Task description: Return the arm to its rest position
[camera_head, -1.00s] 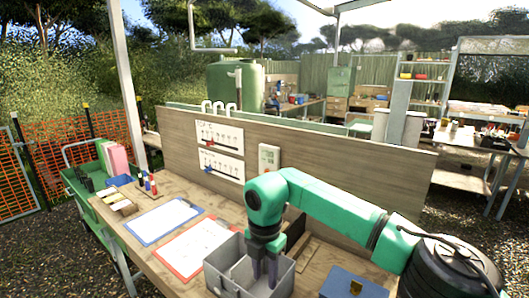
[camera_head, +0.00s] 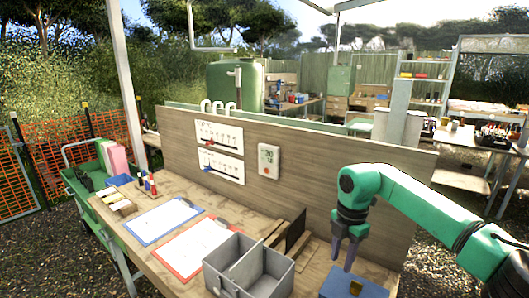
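My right gripper (camera_head: 343,257) hangs pointing down at the right of the workbench. Its two dark fingers are apart with nothing visible between them. It is to the right of the grey divided bin (camera_head: 222,281) and in front of the wooden back panel. A blue box (camera_head: 338,287) with a yellow spot on top is just below the fingertips in the picture; I cannot tell the height between them. The green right arm (camera_head: 420,203) comes in from the right edge. My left gripper is out of view.
A blue-edged board (camera_head: 163,221) and a red-edged board (camera_head: 194,247) lie on the bench (camera_head: 192,191). A dark upright plate (camera_head: 296,231) stands behind the bin. Small tubes (camera_head: 147,184) stand further left. A white meter (camera_head: 268,160) hangs on the panel.

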